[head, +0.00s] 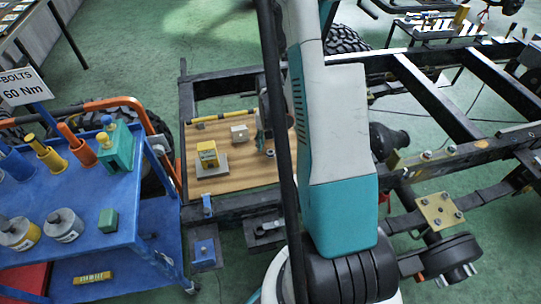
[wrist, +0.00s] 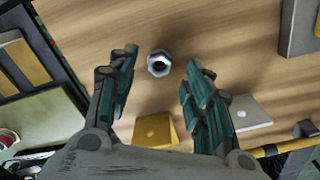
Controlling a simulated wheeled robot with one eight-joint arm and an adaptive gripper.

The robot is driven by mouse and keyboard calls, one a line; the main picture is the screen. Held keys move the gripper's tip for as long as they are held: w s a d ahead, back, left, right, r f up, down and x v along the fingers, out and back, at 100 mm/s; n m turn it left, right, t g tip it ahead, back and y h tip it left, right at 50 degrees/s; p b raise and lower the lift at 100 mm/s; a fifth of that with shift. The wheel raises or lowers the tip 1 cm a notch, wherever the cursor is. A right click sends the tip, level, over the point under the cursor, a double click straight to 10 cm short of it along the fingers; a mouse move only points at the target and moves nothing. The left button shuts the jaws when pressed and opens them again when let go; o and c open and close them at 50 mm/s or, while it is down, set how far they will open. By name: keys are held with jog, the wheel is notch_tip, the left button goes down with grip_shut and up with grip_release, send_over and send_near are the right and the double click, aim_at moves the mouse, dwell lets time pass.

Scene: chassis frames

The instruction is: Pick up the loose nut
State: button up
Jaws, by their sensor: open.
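The loose nut (wrist: 159,62) is a silver hex nut with a dark hole, lying on the wooden board (wrist: 110,30) in the wrist view. My gripper (wrist: 160,64) is open, with one finger on either side of the nut and visible gaps to both. Nothing is held. In the head view my gripper (head: 264,138) hangs over the right part of the board (head: 240,178), partly hidden by my arm. I cannot make out the nut surely in that view.
Dark chassis rails (head: 435,95) lie to the right. A blue cart (head: 75,205) with parts stands to the left.

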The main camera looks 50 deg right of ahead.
aim_at(270, 149)
notch_tip(270, 149, down, 3)
jog(key=shift+b, duration=0.4)
jog(key=shift+r, duration=0.1)
jog(key=c, duration=1)
